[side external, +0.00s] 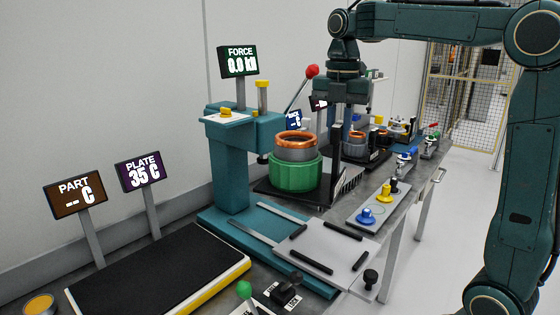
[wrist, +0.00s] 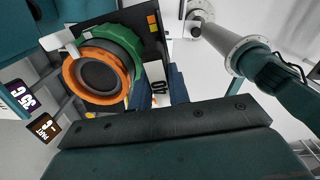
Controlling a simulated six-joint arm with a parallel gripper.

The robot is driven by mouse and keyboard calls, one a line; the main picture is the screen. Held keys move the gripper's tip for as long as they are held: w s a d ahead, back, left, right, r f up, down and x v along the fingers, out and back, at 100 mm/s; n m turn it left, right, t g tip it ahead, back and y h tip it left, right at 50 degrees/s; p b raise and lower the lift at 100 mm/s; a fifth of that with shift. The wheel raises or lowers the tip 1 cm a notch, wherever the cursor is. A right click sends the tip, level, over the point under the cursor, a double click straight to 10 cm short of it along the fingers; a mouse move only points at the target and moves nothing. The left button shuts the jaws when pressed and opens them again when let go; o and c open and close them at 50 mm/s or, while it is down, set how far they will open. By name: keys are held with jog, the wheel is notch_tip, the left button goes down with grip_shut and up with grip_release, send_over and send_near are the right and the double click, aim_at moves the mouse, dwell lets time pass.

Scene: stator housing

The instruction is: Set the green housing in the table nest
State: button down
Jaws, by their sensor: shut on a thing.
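The green housing (side external: 295,180) stands upright on a dark base plate beside the teal press. A grey stator with a copper winding ring (side external: 295,137) sits in its top and sticks out above the rim. The wrist view shows the green housing (wrist: 131,43) and the copper ring (wrist: 68,75) at the upper left. My gripper (side external: 349,158) points down and appears to the right of the housing in the side view, with a dark finger near the housing's right side. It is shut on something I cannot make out. Which fixture is the table nest is unclear.
A grey plate with black bars (side external: 318,248) lies in front. A small tray (side external: 378,211) holds blue and yellow parts. A black plate with yellow edging (side external: 160,275) is at front left.

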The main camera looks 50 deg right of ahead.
jog(key=s+d+m, duration=0.3)
jog(key=s+d, duration=0.1)
jog(key=d, duration=0.1)
jog(key=shift+s+d+f, duration=0.3)
jog(key=shift+d+f, duration=0.05)
jog(key=shift+d, duration=0.05)
jog(key=shift+f, duration=0.1)
notch_tip(320, 180, down, 16)
jog(key=shift+r, duration=0.2)
dwell(0.4)
jog(key=shift+w, duration=0.1)
jog(key=shift+f, duration=2.25)
jog(key=c, duration=1.3)
grip_release()
jog(key=shift+f, duration=0.1)
